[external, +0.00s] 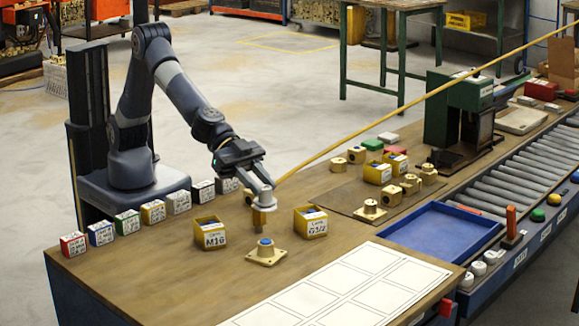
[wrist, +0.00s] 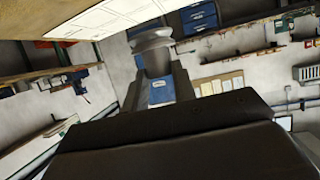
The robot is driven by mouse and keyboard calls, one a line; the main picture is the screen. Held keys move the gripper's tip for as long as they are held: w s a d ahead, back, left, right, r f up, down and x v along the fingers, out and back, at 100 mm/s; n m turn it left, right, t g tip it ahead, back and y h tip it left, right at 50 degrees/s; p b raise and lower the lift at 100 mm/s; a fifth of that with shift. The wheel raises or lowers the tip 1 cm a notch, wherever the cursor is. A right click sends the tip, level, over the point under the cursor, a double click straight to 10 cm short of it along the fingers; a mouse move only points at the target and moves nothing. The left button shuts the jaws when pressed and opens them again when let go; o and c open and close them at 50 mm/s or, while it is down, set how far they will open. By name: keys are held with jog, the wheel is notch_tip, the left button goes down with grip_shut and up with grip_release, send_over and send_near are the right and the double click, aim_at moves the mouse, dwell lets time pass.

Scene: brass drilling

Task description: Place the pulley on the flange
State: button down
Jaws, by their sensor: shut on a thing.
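My gripper (external: 264,196) is shut on the pulley (external: 267,203), a pale grey grooved round part, and holds it above the wooden bench. In the wrist view the pulley (wrist: 153,42) shows at the end of the gripper, with the dark gripper body in front. A brass flange (external: 265,255) with a square base and a blue-topped round boss lies on the bench, below and nearer the camera than the gripper; pulley and flange are apart. A second brass square-based part (external: 369,211) lies on the dark mat to the right.
A yellow M16 bin (external: 210,233) stands left of the flange and a yellow G1/2 bin (external: 310,221) right of it. A small brass piece (external: 259,218) shows just under the gripper. Several small boxes line the left edge. A blue tray (external: 440,232) and white sheet (external: 350,285) lie right.

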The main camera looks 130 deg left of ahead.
jog(key=shift+f+b, duration=3.1)
jog(key=shift+f, duration=1.05)
jog(key=shift+f, duration=0.15)
jog(key=c, duration=1.1)
grip_release()
jog(key=shift+c, duration=0.2)
jog(key=shift+r, duration=0.2)
jog(key=shift+s+r, duration=0.1)
jog(key=b+v, duration=0.1)
jog(key=v, duration=1)
jog(key=shift+s, duration=0.4)
jog(key=shift+r, duration=0.1)
